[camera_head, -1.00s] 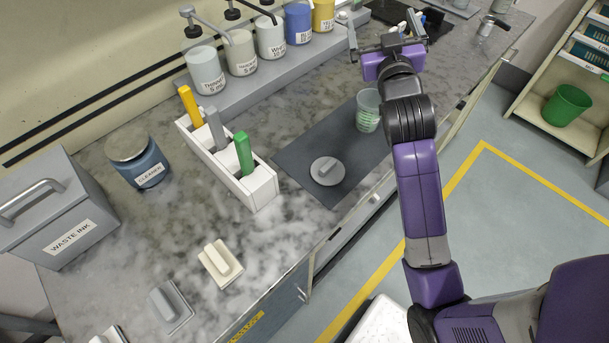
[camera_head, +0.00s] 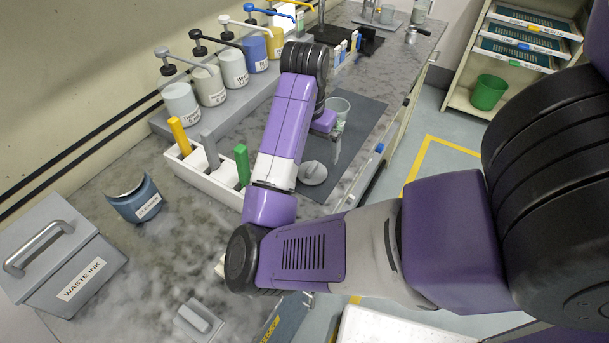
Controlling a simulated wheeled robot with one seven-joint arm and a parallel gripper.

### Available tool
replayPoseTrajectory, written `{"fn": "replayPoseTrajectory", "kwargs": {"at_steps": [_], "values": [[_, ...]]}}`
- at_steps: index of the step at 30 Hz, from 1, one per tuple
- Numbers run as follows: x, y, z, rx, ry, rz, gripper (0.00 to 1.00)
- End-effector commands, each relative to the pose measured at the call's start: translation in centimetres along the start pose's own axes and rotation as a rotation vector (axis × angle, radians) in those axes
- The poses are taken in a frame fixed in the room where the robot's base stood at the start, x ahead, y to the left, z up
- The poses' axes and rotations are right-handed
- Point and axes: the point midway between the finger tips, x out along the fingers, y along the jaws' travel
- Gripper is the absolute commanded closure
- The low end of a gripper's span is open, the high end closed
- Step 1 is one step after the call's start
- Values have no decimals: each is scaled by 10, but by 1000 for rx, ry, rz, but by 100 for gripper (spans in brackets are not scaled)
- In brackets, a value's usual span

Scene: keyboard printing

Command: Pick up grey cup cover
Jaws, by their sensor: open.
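The grey cup cover (camera_head: 313,173) is a round disc with a raised bar handle. It lies flat on the dark mat (camera_head: 366,112), just right of my forearm. A clear cup (camera_head: 338,108) stands on the mat behind it. My gripper (camera_head: 336,148) is open and points down beside the cup, above and slightly right of the cover. My arm hides part of the gripper and of the mat. No contact between gripper and cover can be seen.
A white holder (camera_head: 198,178) with yellow, grey and green-handled tools stands left of my arm. Labelled ink jars (camera_head: 182,104) line the shelf behind. A waste ink box (camera_head: 60,260) and a cleaner jar (camera_head: 135,200) are at left. The mat's right side is clear.

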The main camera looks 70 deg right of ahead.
Motion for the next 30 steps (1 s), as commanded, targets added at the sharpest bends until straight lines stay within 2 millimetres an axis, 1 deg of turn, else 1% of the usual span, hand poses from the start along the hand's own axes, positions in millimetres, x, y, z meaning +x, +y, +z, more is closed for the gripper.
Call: {"fn": "replayPoseTrajectory", "kwargs": {"at_steps": [2,11,15,19,23,28,29,30], "values": [[5,0,3,1,-11,3,0],[34,0,6,1,-8,3,0],[54,0,11,-1,-8,3,0],[70,0,10,0,-6,1,0],[77,0,10,1,-6,1,0],[77,0,10,2,-6,0,0],[77,0,10,2,-6,0,2],[77,0,10,2,-6,0,10]]}}
